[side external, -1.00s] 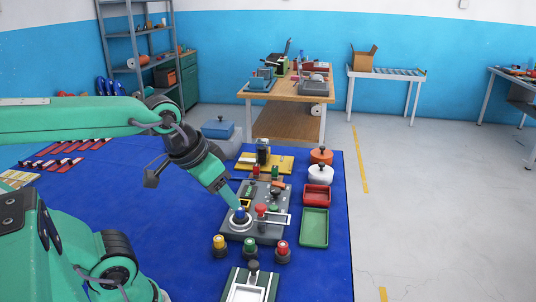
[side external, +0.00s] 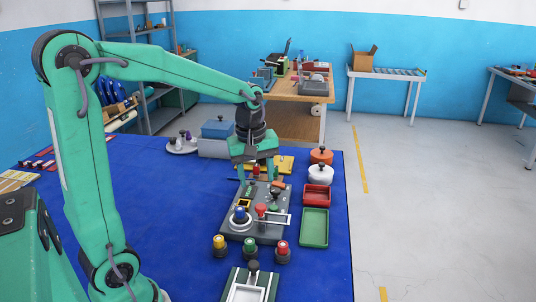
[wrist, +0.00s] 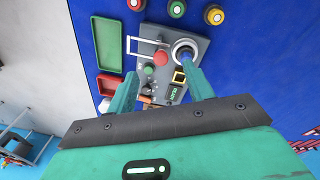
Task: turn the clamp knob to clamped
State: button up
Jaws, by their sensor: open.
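A grey control panel (side external: 268,232) lies on the blue mat. On it, a blue knob (side external: 240,214) stands in a round pale ring, and it also shows in the wrist view (wrist: 185,53). A red knob (side external: 261,209) is beside it, and a dark knob (side external: 275,194) is farther back. No readable label tells me which is the clamp knob or its setting. My gripper (side external: 258,180) points down above the panel's far end, apart from the blue knob. In the wrist view its two fingers (wrist: 162,88) are spread with nothing held between them.
Yellow (side external: 219,243), green (side external: 250,245) and red (side external: 283,249) buttons stand in front of the panel. A red tray (side external: 317,204) and a green tray (side external: 326,228) lie to its right. Lidded pots stand behind the trays. The mat left of the panel is clear.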

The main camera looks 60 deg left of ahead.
aim_at(260, 206)
jog(key=w+a+f+n, duration=0.1)
jog(key=f+n, duration=0.1)
jog(key=w+a+f+n+g, duration=0.1)
jog(key=w+a+f+n, duration=0.1)
jog(key=shift+w+a, duration=0.15)
jog(key=shift+f, duration=3.95)
jog(key=c, duration=1)
